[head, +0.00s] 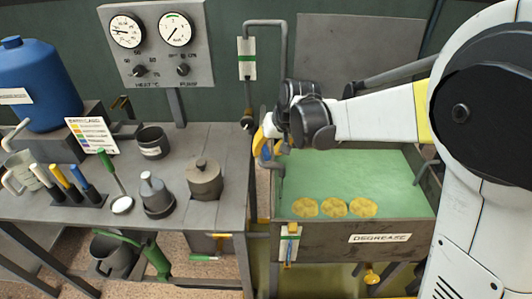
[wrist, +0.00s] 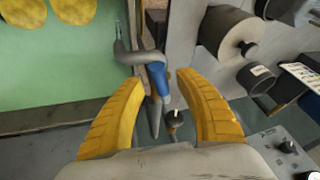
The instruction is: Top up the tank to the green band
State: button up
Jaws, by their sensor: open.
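The tank (head: 400,235), marked "DEGREASE", holds green liquid (head: 360,178). A small gauge (head: 290,242) with a green band is on its front left; its exact level is too small to read. A grey pipe with a blue-sleeved lever (wrist: 157,78) stands at the tank's left edge. The blue part also shows in the head view (head: 265,162), partly hidden. My gripper (head: 271,143) is open over this edge. In the wrist view my gripper's yellow fingers (wrist: 158,82) lie on either side of the blue lever, with gaps, not closed on it.
Three yellow discs (head: 333,207) lie in the liquid. Left, a bench (head: 225,150) carries a lidded pot (head: 204,180), a blue drum (head: 38,85) and colour-handled tools. Two dials (head: 150,30) are on the back panel.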

jog(key=shift+w+a+f, duration=0.15)
jog(key=shift+w+f, duration=0.1)
jog(key=shift+f, duration=0.25)
jog(key=shift+c, duration=0.2)
grip_shut()
